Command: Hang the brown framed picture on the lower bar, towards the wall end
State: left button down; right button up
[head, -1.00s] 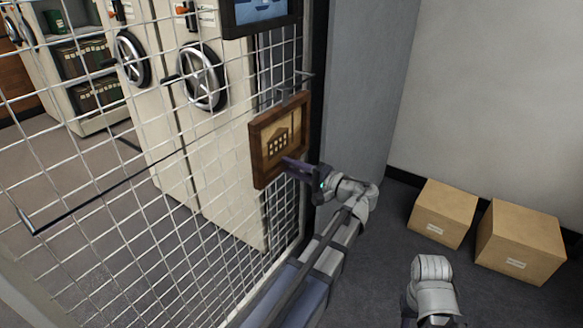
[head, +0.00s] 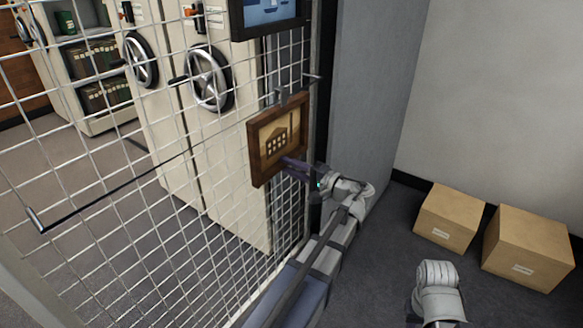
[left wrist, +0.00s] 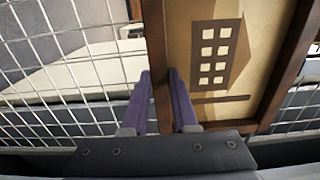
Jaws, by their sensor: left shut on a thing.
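The brown framed picture (head: 267,137), with a dark building shape on tan, is upright in front of the wire mesh. My left gripper (head: 289,165) is shut on its frame near the lower right edge; the left wrist view (left wrist: 158,92) shows the purple fingers on both sides of a frame rail. A small grey hanger (head: 282,97) stands above the picture's top edge, close to the lower bar (head: 110,190) in the picture. I cannot tell whether they touch. The bar's wall end (head: 318,77) is up and right of the picture. My right gripper is out of view.
A dark-framed blue picture (head: 268,12) hangs higher up. The mesh (head: 120,240) stands in front of white shelving with handwheels (head: 208,78). A grey pillar (head: 365,90) is at the right, and two cardboard boxes (head: 450,215) (head: 530,247) sit on the floor.

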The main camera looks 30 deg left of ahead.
pick_arm(q)
jog(key=shift+a, duration=0.4)
jog(key=shift+w+a, duration=0.1)
jog(key=shift+a, duration=0.45)
jog(key=shift+a, duration=0.8)
jog(key=shift+f+b, duration=0.35)
jog(key=shift+b, duration=0.15)
dwell(0.4)
jog(key=shift+d+f+b, duration=0.1)
jog(key=shift+f+b, duration=0.3)
jog(key=shift+f, duration=0.1)
jog(key=shift+d, duration=0.1)
dwell(0.4)
jog(key=shift+f+b, duration=0.9)
dwell(0.5)
